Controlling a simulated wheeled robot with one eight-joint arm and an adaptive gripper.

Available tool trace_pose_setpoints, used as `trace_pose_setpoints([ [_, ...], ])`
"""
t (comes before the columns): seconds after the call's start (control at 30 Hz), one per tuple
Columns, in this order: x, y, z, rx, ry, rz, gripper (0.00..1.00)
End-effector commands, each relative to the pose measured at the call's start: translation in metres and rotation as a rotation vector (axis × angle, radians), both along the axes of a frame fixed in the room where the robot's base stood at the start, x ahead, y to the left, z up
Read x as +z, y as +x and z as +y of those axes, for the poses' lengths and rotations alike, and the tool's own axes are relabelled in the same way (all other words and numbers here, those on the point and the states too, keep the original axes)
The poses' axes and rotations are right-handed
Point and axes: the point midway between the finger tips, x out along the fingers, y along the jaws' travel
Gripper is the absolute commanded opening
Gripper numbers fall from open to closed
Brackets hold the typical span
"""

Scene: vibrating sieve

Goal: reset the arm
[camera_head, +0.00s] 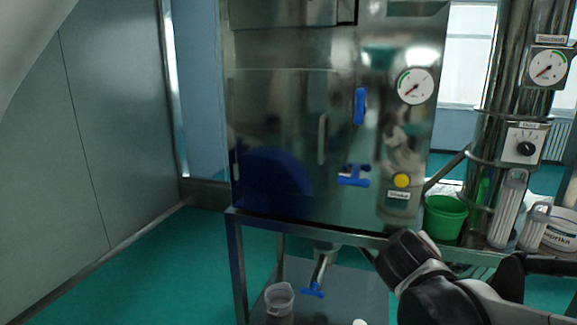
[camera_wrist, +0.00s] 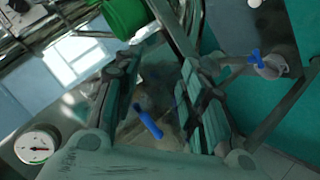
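My gripper (camera_wrist: 158,68) shows in the wrist view with its two green-padded fingers spread apart. It is open, and I see nothing held between the pads. A steel panel with a blue handle (camera_wrist: 148,122) shows beyond the gap between the fingers. In the head view my arm (camera_head: 440,290) is at the lower right, bent in front of the steel machine's stand. Dark parts of my arm reach to the right edge there, and I cannot make out the fingers in that view.
The steel machine (camera_head: 285,120) has blue handles, a gauge (camera_head: 415,86) and a yellow button (camera_head: 402,180). A green bucket (camera_head: 445,218) and clear tubes (camera_head: 508,210) stand right, close behind my arm. A white cup (camera_head: 279,299) sits below. Floor at left is clear.

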Motion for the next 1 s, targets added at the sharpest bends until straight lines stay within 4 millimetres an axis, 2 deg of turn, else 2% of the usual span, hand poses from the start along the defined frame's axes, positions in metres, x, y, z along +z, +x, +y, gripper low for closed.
trace_pose_setpoints([
  [0.03,-0.005,-0.018,0.0,-0.014,0.059,0.019,0.38],
  [0.17,-0.02,-0.061,0.008,-0.044,0.224,0.073,0.38],
  [0.3,-0.036,-0.107,0.024,-0.067,0.402,0.128,0.38],
  [0.5,-0.054,-0.156,0.053,-0.08,0.616,0.187,0.38],
  [0.7,-0.059,-0.177,0.069,-0.08,0.716,0.212,0.38],
  [1.0,-0.06,-0.178,0.071,-0.079,0.725,0.214,0.38],
])
